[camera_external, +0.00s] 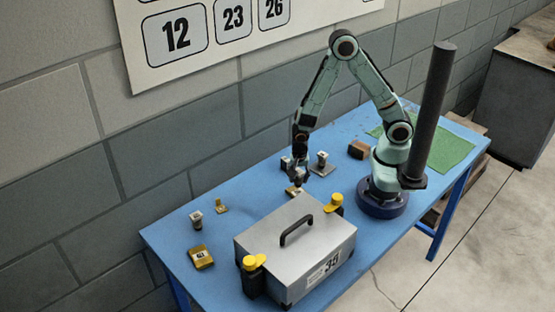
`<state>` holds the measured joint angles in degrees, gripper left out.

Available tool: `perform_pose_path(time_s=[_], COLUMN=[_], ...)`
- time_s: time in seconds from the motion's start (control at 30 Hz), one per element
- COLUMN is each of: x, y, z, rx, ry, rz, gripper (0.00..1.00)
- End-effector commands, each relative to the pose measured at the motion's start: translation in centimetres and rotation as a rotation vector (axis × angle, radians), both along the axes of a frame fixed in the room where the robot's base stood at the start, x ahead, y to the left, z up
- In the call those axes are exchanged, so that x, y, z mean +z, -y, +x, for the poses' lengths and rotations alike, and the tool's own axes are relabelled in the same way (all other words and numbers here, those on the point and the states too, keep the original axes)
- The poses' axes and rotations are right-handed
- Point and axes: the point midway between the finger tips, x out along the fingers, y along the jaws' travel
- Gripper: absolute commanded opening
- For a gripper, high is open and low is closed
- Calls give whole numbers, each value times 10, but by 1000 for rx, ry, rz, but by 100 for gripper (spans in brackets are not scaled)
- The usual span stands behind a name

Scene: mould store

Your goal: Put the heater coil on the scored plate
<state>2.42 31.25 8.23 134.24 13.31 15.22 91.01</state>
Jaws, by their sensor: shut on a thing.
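My gripper (298,181) points down over the blue table, behind the grey case. It is shut on a small brass-coloured piece (294,191) at its fingertips. This piece may be the heater coil, but it is too small to tell, and I cannot tell if it touches the table. A thin grey plate (328,171) lies just right of the gripper, with a grey upright part (321,158) on it. It may be the scored plate; no score lines can be made out.
The grey case (275,235) with a black handle stands in front, with yellow-topped clamps (249,263) at its corners. A brass block (201,257), a grey post (196,220) and a small brass bracket (221,206) stand left. A brown block (357,149) and green mat (447,150) lie right.

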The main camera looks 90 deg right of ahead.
Motion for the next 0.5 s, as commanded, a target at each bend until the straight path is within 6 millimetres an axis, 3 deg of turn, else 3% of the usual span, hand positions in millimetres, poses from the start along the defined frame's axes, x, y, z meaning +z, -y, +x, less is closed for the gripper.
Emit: perform_pose_path(time_s=[0.17,0.5], x=[-24,-27], y=[0,0], z=[0,0], rx=[1,1], ry=[-3,0], rz=[0,0], gripper=[1,1])
